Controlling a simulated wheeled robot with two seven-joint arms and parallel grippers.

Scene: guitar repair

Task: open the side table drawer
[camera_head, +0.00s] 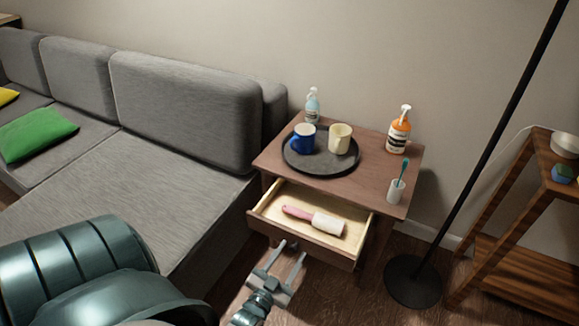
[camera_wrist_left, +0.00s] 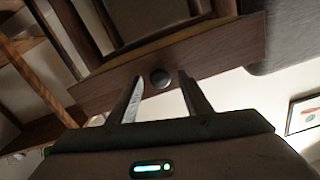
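The wooden side table (camera_head: 270,160) stands beside the sofa. Its drawer (camera_head: 332,257) is pulled out, so its pale inside shows; a pink-handled lint roller (camera_head: 314,219) lies in it. My left gripper (camera_head: 292,249) is just in front of the drawer front. In the left wrist view, the dark round drawer knob (camera_wrist_left: 160,79) sits between the two spread fingertips (camera_wrist_left: 161,78), with a gap visible on each side. The left gripper is open and appears to hold nothing. My right gripper is not in view.
On the tabletop are a round dark tray (camera_head: 322,170) with a blue mug (camera_head: 303,139) and a cream mug (camera_head: 340,139), two pump bottles, and a cup with a toothbrush (camera_head: 397,188). A lamp pole (camera_head: 480,160) and wooden shelf stand right; the grey sofa (camera_head: 185,105) is left.

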